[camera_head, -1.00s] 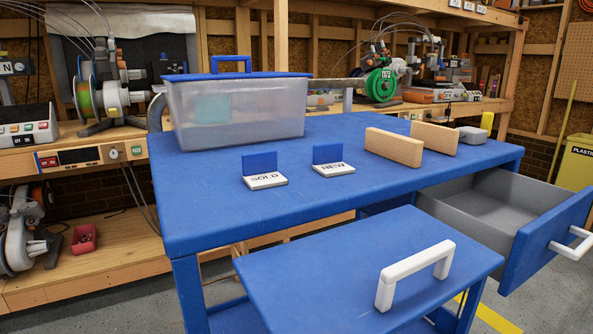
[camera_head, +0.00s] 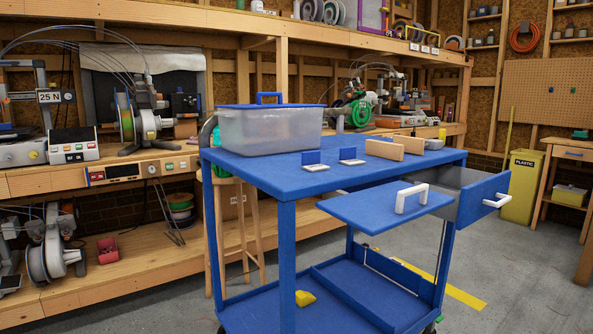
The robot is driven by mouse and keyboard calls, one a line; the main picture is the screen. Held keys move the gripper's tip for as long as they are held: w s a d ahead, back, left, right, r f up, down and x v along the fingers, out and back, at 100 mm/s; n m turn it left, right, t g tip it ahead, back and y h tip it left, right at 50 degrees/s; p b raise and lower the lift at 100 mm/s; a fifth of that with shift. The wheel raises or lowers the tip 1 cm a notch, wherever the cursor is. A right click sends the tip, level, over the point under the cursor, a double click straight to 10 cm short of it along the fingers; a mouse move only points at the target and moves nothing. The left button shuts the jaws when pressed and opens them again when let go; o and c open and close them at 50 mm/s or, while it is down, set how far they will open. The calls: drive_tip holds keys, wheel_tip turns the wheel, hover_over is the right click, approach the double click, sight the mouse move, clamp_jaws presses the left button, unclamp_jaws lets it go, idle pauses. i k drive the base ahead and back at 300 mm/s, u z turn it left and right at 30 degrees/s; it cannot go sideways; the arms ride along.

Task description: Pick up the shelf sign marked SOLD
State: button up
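Two small shelf signs stand on the blue cart top (camera_head: 262,176), each with a blue upright back and a white foot. In the earlier, closer view the left one reads SOLD and the right one NEW; the lettering is too small to read now. The SOLD sign (camera_head: 314,162) stands in front of the lidded bin's right part. The NEW sign (camera_head: 350,157) stands to its right, a short gap apart. My gripper is not in view.
A translucent bin (camera_head: 268,132) with a blue lid stands at the cart's back left. Two wooden blocks (camera_head: 384,149) and a grey object (camera_head: 434,144) are to the right. A drawer (camera_head: 470,190) and a blue panel with a white handle (camera_head: 388,207) jut out.

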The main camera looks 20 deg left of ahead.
sight(310, 161)
drive_tip(key=u, duration=1.5)
